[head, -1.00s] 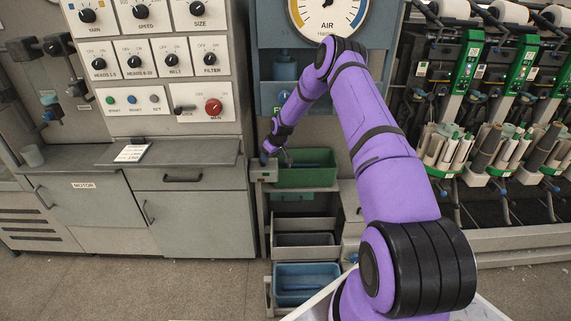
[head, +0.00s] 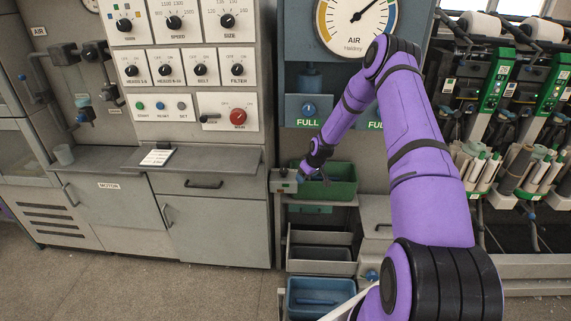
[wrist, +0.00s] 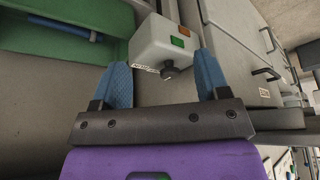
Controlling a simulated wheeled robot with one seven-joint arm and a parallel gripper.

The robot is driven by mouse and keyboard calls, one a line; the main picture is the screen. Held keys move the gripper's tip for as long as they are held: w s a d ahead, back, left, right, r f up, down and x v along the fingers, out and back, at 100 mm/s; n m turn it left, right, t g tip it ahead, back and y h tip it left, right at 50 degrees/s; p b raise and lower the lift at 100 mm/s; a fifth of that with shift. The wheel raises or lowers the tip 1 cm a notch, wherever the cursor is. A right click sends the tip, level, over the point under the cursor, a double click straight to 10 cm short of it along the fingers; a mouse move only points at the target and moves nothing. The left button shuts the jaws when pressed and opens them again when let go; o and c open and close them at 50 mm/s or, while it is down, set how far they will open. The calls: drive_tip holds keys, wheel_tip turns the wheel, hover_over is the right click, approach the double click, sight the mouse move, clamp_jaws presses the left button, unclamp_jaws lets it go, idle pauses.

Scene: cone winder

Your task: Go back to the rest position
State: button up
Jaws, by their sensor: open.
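My gripper (head: 302,178) is at the end of my purple arm, in front of the grey cabinet side. In the wrist view my gripper (wrist: 162,70) shows two blue fingers spread apart with nothing held between them. A light grey box (wrist: 160,42) with an orange and a green button and a dark knob lies just beyond the fingertips; I cannot tell whether they touch. In the head view this box (head: 283,184) sits at the left end of the green bin (head: 342,188). No marker of the rest position shows.
The green bin (wrist: 60,45) lies close by in the wrist view, with a blue rod inside. A blue bin (head: 318,299) stands low below. The control panel (head: 185,70) and shelf (head: 220,160) are at left, the winding heads (head: 495,75) at right. Floor is open at lower left.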

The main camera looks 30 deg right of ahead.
drive_tip(key=s+a+r+h, duration=0.1)
drive_tip(key=a+r, duration=0.3)
drive_tip(key=r, duration=0.7)
drive_tip(key=s+a+r, duration=0.2)
drive_tip(key=a+r, duration=0.1)
drive_tip(key=r, duration=0.8)
drive_tip(key=s+a+r, duration=0.4)
drive_tip(key=s+r, duration=0.1)
drive_tip(key=r, duration=0.3)
drive_tip(key=s+a+r, duration=0.4)
drive_tip(key=r, duration=0.4)
drive_tip(key=s+a+r+m+h, duration=0.1)
drive_tip(key=s+a+r, duration=0.2)
drive_tip(key=s+r, duration=0.3)
drive_tip(key=s+a+r, duration=0.3)
drive_tip(key=s, duration=0.5)
drive_tip(key=s+a+r, duration=0.1)
drive_tip(key=s+a, duration=0.1)
drive_tip(key=s, duration=0.7)
drive_tip(key=s+a+m+y, duration=0.1)
drive_tip(key=s+a, duration=0.1)
drive_tip(key=s, duration=0.7)
drive_tip(key=shift+s+r+t, duration=0.25)
drive_tip(key=shift+r+t, duration=0.05)
drive_tip(key=shift+r, duration=0.05)
